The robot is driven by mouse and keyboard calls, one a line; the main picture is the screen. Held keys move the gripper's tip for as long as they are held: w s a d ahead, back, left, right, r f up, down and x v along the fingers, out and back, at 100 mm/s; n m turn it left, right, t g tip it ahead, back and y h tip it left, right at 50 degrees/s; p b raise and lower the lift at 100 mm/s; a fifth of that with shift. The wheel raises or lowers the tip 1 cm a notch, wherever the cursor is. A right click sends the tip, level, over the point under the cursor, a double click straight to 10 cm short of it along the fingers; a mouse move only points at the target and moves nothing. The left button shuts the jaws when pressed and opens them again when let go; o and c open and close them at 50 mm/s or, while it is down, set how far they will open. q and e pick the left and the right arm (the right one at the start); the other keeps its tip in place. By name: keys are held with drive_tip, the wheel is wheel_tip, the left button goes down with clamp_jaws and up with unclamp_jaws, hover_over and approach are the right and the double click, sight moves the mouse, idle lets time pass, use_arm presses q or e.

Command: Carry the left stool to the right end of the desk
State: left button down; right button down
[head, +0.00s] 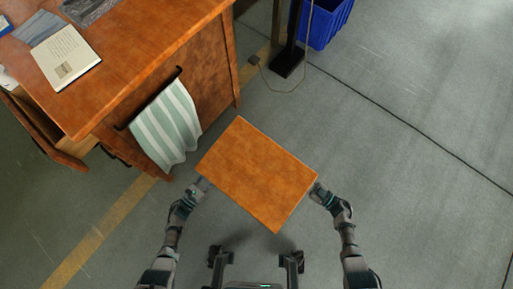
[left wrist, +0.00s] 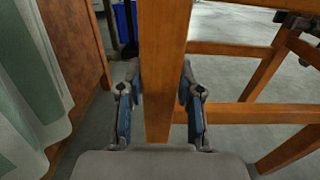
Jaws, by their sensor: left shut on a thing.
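The stool (head: 258,172) has a square orange-brown wooden seat, upright in front of me beside the desk (head: 150,45). In the left wrist view its leg (left wrist: 165,70) runs between the fingers of my left gripper (left wrist: 160,100), which is shut on it. Lower rails of the stool (left wrist: 260,113) show behind. In the head view my left gripper (head: 203,184) is at the seat's left corner. My right gripper (head: 317,190) is at the right corner; its fingertips are hidden by the seat, so I cannot tell its grip.
A striped towel (head: 165,128) hangs from the desk's side bar. A book (head: 64,57) lies on the desk top. An open drawer (head: 50,135) juts out at left. A blue bin (head: 325,22) and a dark post foot (head: 288,62) stand beyond. The floor at right is clear.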

use_arm(q)
drive_tip(key=shift+s+d+f, duration=0.2)
drive_tip(key=shift+d+f, duration=0.05)
drive_tip(key=shift+f, duration=0.2)
use_arm(e)
drive_tip(key=shift+s+a+f, duration=0.2)
drive_tip(key=shift+f, duration=0.3)
use_arm(q)
drive_tip(key=c, duration=0.9)
unclamp_jaws()
drive_tip(key=shift+r, duration=0.1)
use_arm(e)
drive_tip(key=c, duration=0.9)
unclamp_jaws()
drive_tip(key=shift+r, duration=0.1)
drive_tip(key=shift+c, duration=0.2)
use_arm(q)
drive_tip(key=shift+o, duration=0.7)
drive_tip(key=shift+a+r, duration=0.1)
use_arm(e)
drive_tip(key=shift+o, duration=0.8)
drive_tip(key=shift+r, duration=0.1)
drive_tip(key=shift+d, duration=0.1)
use_arm(q)
drive_tip(key=v, duration=0.8)
drive_tip(key=shift+f, duration=0.2)
use_arm(e)
drive_tip(key=v, duration=1.2)
drive_tip(key=shift+d+f, duration=0.25)
